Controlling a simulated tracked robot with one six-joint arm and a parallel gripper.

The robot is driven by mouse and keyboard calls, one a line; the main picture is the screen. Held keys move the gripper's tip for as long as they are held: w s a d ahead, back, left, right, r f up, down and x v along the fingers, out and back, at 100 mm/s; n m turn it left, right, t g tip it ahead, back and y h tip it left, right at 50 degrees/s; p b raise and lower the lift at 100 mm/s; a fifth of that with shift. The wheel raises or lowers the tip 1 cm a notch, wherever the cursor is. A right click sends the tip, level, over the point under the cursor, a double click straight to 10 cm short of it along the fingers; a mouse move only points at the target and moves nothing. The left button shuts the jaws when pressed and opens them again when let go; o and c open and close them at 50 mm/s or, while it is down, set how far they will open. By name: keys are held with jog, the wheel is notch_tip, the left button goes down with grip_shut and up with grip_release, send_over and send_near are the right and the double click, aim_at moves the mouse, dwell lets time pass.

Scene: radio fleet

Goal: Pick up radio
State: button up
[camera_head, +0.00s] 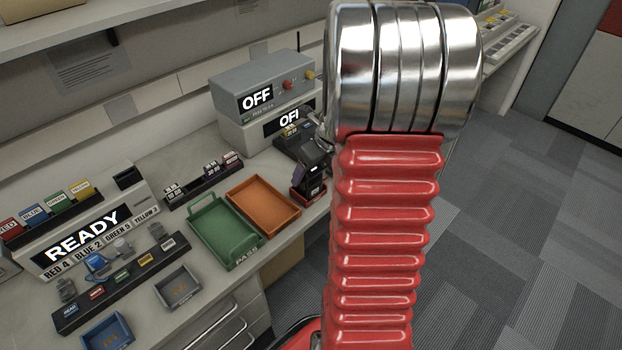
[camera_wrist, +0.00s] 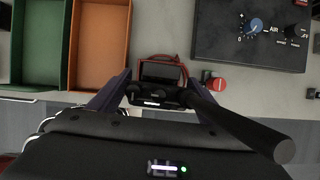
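The radio (camera_wrist: 157,97) is a dark handset with a thick black antenna (camera_wrist: 240,125) that reaches toward the lower right in the wrist view. It seems to stand in a small red-edged holder (camera_wrist: 158,60) near the front edge of the counter. My gripper (camera_wrist: 156,80) has one dark finger on each side of the radio; whether both press on it I cannot tell. In the head view my gripper (camera_head: 309,170) is just above the red and black holder (camera_head: 308,196), and the radio is mostly hidden.
An orange tray (camera_head: 236,194) and a green tray (camera_head: 206,252) lie to the left on the counter (camera_head: 150,178). A grey box reading OFF (camera_head: 238,82) stands behind. A panel with a READY sign (camera_head: 132,192) is farther left. Carpeted floor (camera_head: 500,230) is to the right.

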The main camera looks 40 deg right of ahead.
jog(key=c, duration=1.1)
notch_tip(320, 180, up, 10)
jog(key=shift+r, duration=0.1)
dwell(0.6)
